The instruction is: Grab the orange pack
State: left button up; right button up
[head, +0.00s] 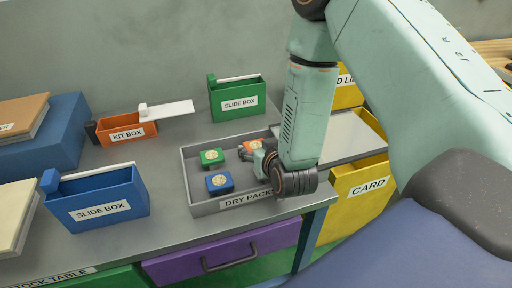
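The orange pack (252,145) sits at the back of the grey tray labelled DRY PACK (197,182). It has a pale round label, and my gripper partly hides it. A green pack (211,157) and a blue pack (219,184) lie in the same tray to its left. My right gripper (260,158) is low in the tray, just in front of the orange pack in the picture. Its fingers are small and partly covered by the wrist, so I cannot tell whether they touch the pack. My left gripper is out of view.
A green slide box (238,100) stands behind the tray. A blue slide box (98,203) and an orange kit box (127,132) stand to the left. Yellow boxes, one labelled CARD (364,189), are at the right. A purple drawer (222,252) is below the table edge.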

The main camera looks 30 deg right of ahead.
jog(key=c, duration=0.7)
jog(key=shift+o, duration=0.2)
